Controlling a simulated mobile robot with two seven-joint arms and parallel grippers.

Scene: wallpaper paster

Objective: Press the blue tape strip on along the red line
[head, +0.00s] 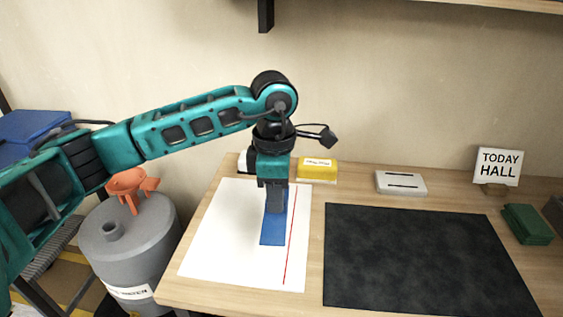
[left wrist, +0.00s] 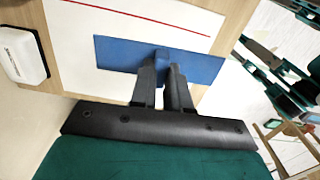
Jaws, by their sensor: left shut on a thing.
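The blue tape strip (head: 272,232) is over the white sheet, just left of the thin red line (head: 291,240) and roughly parallel to it. My left gripper (head: 275,208) points down and is shut on the strip. In the left wrist view the strip (left wrist: 205,66) runs across the fingertips (left wrist: 162,62), with a small raised part pinched between them. The red line (left wrist: 150,18) shows beyond the strip, with a white gap between. I cannot tell whether the strip touches the sheet. My right gripper is not in view.
The white sheet (head: 215,225) lies on the wooden table beside a black mat (head: 420,255). Behind are a yellow box (head: 317,171), a white block (head: 400,183) and a TODAY HALL sign (head: 498,164). A grey drum (head: 128,240) stands left of the table.

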